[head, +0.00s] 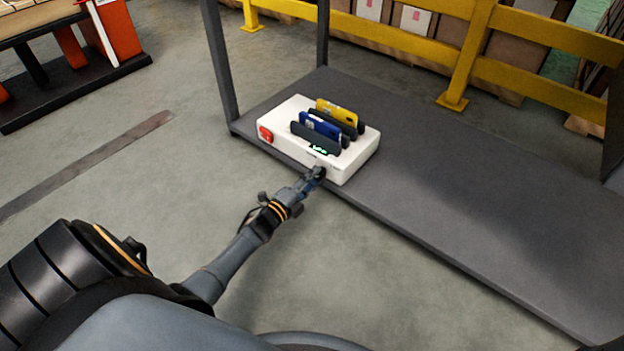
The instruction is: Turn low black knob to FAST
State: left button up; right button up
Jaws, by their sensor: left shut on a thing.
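A white box-shaped device (290,113) sits on the dark grey table near its front left edge. Its front face has a red switch (265,134) at the left and a small lit green display (319,150). My left gripper (317,175) is at the lower right of that front face, shut on the low black knob, which is mostly hidden behind the fingers. The knob's pointer and the FAST marking are too small or covered to read. My right gripper is not in view.
Yellow, blue and dark packs (322,126) stand in slots on the device's top. The grey table (450,190) is bare to the right. A yellow rail (400,40) runs behind it, with cartons (412,20) beyond. A dark post (220,60) rises at the table's left corner.

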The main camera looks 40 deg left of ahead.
pick_arm(q)
jog(key=o, duration=1.2)
jog(key=s, duration=1.2)
jog(key=shift+a, duration=0.4)
